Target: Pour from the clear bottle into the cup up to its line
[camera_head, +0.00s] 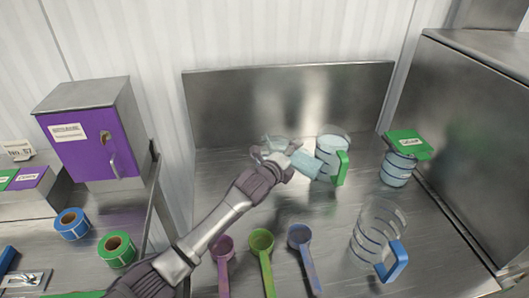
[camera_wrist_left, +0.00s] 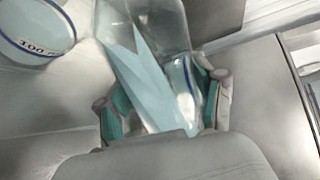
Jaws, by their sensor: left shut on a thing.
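My left gripper (camera_head: 280,160) is shut on the clear bottle (camera_head: 305,163), which holds pale blue liquid and is tilted. In the left wrist view the bottle (camera_wrist_left: 152,60) lies between the finger pads of the gripper (camera_wrist_left: 163,110), its liquid slanting to one side. A clear jug with a green handle (camera_head: 342,167) stands right behind the bottle in the head view. I cannot tell whether liquid is flowing. My right gripper is out of view.
A clear jug with a blue handle (camera_head: 391,262) stands at the front right. A blue-lined container with a green lid (camera_head: 408,144) stands at the right. Pink (camera_head: 222,246), green (camera_head: 262,242) and blue (camera_head: 300,238) scoops lie in front. A purple-doored cabinet (camera_head: 90,140) stands left.

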